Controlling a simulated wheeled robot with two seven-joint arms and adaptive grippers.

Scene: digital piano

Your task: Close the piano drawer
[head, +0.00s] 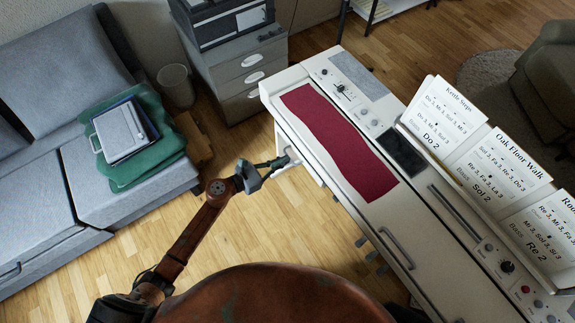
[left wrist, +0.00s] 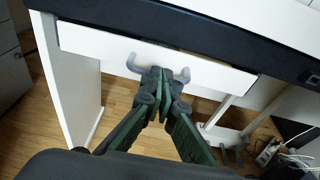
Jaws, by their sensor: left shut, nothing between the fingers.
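The white piano (head: 300,75) runs diagonally down the right half of the head view. Its white drawer (left wrist: 95,45) shows in the left wrist view under the dark front edge, with a grey curved handle (left wrist: 185,76). A narrow brown strip shows above the drawer front, so it seems slightly out. My left gripper (left wrist: 163,74) is shut and empty, its fingertips overlapping the middle of the handle; I cannot tell whether they touch it. In the head view the left gripper (head: 287,160) is beside the piano's left side, and the drawer is mostly hidden under the piano. My right gripper is out of view.
A red cloth (head: 345,145) lies on the piano lid. Song sheets (head: 455,120) stand at the right. A grey sofa (head: 60,65), a bin (head: 176,86) and a grey cabinet (head: 240,75) stand at the left and back.

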